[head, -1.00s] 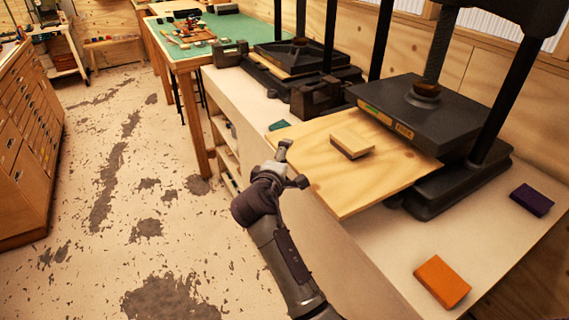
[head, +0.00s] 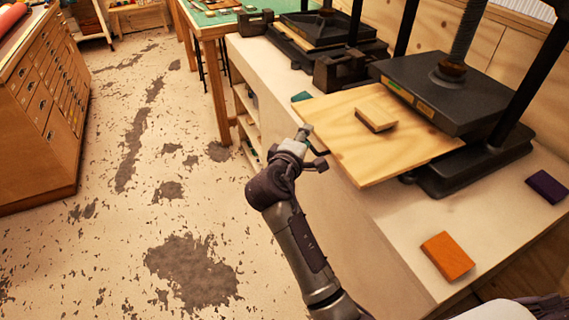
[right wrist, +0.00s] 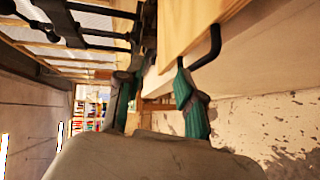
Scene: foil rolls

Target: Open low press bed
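The press bed is a pale wooden board (head: 372,138), slid part way out from under the dark platen (head: 430,88) of the nearer press. A small wooden block (head: 376,117) lies on it. In the right wrist view, the board (right wrist: 190,32) carries a black bent handle (right wrist: 212,45) on its edge. My right gripper (head: 308,140) is beside the board's left edge. In the right wrist view its two green fingers are apart, with an empty gap (right wrist: 155,80) between them. The handle ends close to the right-hand fingertip; I cannot tell whether they touch. My left gripper is out of view.
An orange block (head: 447,256) and a purple block (head: 546,186) lie on the pale bench top (head: 392,217). A second press (head: 318,38) stands farther back. A drawer cabinet (head: 42,105) is at the left. The worn floor (head: 140,215) between is clear.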

